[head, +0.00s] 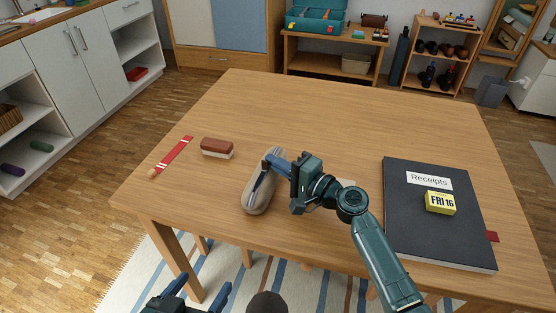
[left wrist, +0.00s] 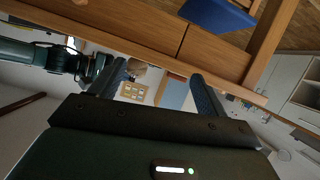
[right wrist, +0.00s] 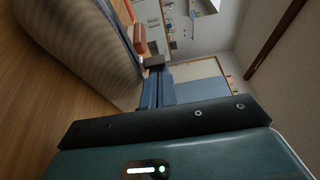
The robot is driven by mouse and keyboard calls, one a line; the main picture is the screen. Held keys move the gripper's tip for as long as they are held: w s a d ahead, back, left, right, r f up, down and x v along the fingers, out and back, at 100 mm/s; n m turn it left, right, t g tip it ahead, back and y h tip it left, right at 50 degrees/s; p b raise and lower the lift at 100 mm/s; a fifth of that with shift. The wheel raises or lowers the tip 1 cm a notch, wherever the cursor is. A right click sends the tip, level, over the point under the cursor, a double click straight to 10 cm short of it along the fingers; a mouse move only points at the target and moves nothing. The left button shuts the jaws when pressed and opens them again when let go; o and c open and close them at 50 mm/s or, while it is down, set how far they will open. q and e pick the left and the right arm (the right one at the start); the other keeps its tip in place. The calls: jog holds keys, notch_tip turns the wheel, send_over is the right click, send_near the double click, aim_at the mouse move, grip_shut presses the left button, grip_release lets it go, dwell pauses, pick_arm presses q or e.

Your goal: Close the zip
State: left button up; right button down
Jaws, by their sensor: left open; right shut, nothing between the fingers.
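A grey-beige zip pouch (head: 263,200) lies near the front edge of the wooden table, left of my right gripper. A dark line (head: 258,185), which looks like its zip, runs along its top. My right gripper (head: 270,163) reaches over the pouch's far part with its fingers shut and nothing visible between them. In the right wrist view the pouch (right wrist: 75,50) is large, beside the shut fingers (right wrist: 158,88). The zip's pull cannot be made out clearly. My left gripper (head: 198,290) is open and empty, in front of the table's near edge; its spread fingers (left wrist: 162,90) show in the left wrist view.
A red-brown brush-like block (head: 217,148) and a red strip (head: 172,156) lie left of the pouch. A black Receipts folder (head: 430,235) with a yellow date block (head: 440,203) lies at right. The far half of the table (head: 320,110) is clear.

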aim_at(265, 199)
jog(key=shift+s+a, duration=0.1)
jog(key=shift+s, duration=0.25)
jog(key=s+a, duration=0.1)
jog(key=s, duration=0.1)
jog(key=s+p, duration=0.1)
jog(key=s, duration=0.1)
jog(key=s+a, duration=0.1)
jog(key=s, duration=0.1)
jog(key=shift+s+a+p, duration=0.3)
jog(key=shift+s, duration=0.05)
pick_arm(q)
jog(key=shift+w+d+f, duration=0.1)
jog(key=shift+w+d, duration=0.1)
jog(key=shift+d, duration=0.05)
